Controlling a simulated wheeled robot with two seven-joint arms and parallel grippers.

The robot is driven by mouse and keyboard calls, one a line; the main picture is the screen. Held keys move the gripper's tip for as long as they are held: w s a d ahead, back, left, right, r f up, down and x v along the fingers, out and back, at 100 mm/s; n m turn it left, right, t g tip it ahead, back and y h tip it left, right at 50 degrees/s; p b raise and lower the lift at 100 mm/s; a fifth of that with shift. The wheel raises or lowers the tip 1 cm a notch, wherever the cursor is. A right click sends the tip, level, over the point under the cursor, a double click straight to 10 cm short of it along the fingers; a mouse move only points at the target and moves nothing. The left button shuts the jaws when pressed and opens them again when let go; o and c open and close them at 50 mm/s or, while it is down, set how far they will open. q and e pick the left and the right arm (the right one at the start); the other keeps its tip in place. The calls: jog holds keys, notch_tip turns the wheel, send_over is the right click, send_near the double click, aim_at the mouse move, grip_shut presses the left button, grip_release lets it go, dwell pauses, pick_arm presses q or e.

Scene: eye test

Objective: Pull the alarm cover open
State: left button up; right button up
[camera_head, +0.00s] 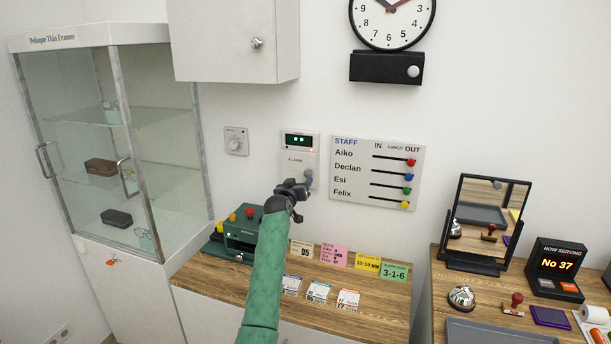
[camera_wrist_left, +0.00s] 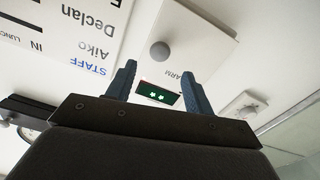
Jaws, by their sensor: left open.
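The alarm box (camera_head: 297,143) is a pale panel on the wall with a dark green-lit display (camera_head: 299,141) at its top. Its white cover (camera_head: 295,168) appears closed. My left gripper (camera_head: 309,180) is in front of the lower right of the cover, with its blue fingers pointing at it. In the wrist view, which is upside down, the cover (camera_wrist_left: 196,38) has a round grey knob (camera_wrist_left: 159,51). The open left gripper (camera_wrist_left: 158,70) has the knob just beyond its fingertips, apart from both. My right gripper is not in view.
A staff board (camera_head: 377,172) with coloured sliders is close on the right. A dial (camera_head: 236,141) is on the left. A wall cabinet (camera_head: 235,40) hangs above left. Below, a wooden counter (camera_head: 225,278) holds a green machine (camera_head: 240,234) and cards. A glass display case (camera_head: 120,140) stands left.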

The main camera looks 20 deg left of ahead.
aim_at(307, 174)
pick_arm(q)
jog(key=w+p, duration=0.1)
jog(key=w, duration=0.3)
jog(key=shift+w+d+r+p, duration=0.1)
jog(key=shift+w+d+p, duration=0.05)
jog(key=shift+w+p, duration=0.25)
jog(key=shift+w, duration=0.75)
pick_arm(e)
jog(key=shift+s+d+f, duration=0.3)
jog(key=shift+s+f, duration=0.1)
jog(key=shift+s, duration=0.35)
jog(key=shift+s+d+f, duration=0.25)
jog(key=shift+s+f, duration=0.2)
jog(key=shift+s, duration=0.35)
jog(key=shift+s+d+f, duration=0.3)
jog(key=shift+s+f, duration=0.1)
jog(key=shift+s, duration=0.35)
pick_arm(q)
grip_shut()
